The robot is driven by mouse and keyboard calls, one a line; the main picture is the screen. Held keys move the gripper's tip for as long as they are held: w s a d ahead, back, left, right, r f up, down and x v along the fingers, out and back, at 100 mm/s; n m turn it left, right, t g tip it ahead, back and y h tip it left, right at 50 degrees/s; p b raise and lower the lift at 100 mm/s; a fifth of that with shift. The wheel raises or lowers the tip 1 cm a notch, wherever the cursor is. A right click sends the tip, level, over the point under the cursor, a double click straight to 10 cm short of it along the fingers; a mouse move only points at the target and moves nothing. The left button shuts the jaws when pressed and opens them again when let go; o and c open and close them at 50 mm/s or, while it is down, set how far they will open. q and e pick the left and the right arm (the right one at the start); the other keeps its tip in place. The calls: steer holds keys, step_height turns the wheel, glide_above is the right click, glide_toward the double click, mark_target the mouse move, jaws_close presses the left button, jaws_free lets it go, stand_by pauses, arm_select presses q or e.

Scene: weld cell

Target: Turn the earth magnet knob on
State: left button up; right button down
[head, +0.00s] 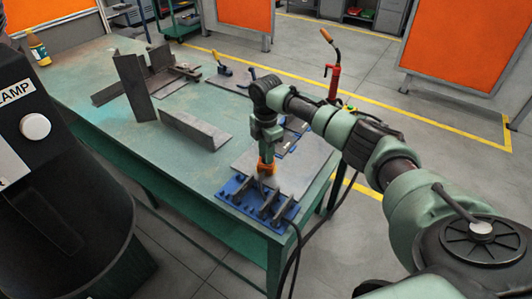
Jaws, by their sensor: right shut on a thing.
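My right gripper (265,157) reaches down at the near right corner of the green table. It is shut on a small orange part (265,168), which looks like the earth magnet knob. The gripper covers its top, so its turn position cannot be read. The part sits at the edge of a grey metal plate (302,176), just behind a blue fixture (232,188) with several dark clamps. My left gripper is not in view.
Angled steel pieces (196,129) stand on the green table (75,75). A red-handled tool (333,82) stands by the right edge. A black cable (297,245) hangs off the near corner. A black unit with a white knob (35,126) fills the left foreground.

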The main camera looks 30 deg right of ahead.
steer(key=shift+r+m+p, duration=0.2)
steer(key=shift+m+p, duration=0.6)
steer(key=shift+p, duration=0.3)
steer(key=m+p, duration=0.5)
steer(key=m, duration=0.1)
steer(key=m+p, duration=0.3)
steer(key=m, duration=0.2)
steer(key=shift+m, duration=0.3)
steer(key=shift+f+m+p, duration=0.15)
steer(key=shift+m+p, duration=1)
steer(key=shift+m, duration=1.15)
steer(key=c, duration=1.1)
jaws_free()
steer(key=shift+c, duration=0.2)
